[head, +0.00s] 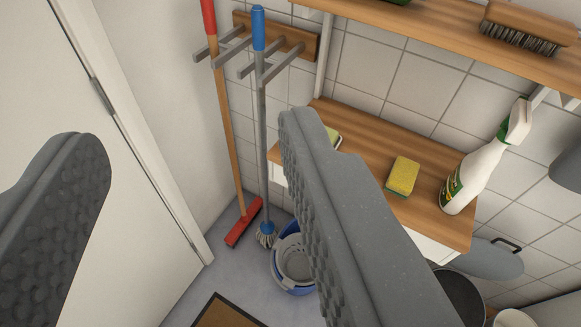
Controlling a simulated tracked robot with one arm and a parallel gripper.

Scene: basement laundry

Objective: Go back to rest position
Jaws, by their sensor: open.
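My gripper (198,165) is in the near foreground of the head view, with its two dark grey textured fingers spread wide apart. Nothing is between the fingers. The right finger hides part of the wooden counter (358,125) and part of the blue bucket (290,258). The left finger is in front of the white door (75,85).
A red broom (226,120) and a mop (262,130) hang from a wooden wall rack (285,38). On the counter are a yellow sponge (402,176) and a spray bottle (478,170). A shelf (430,20) holds a brush (528,28). A doormat (222,312) lies on the floor.

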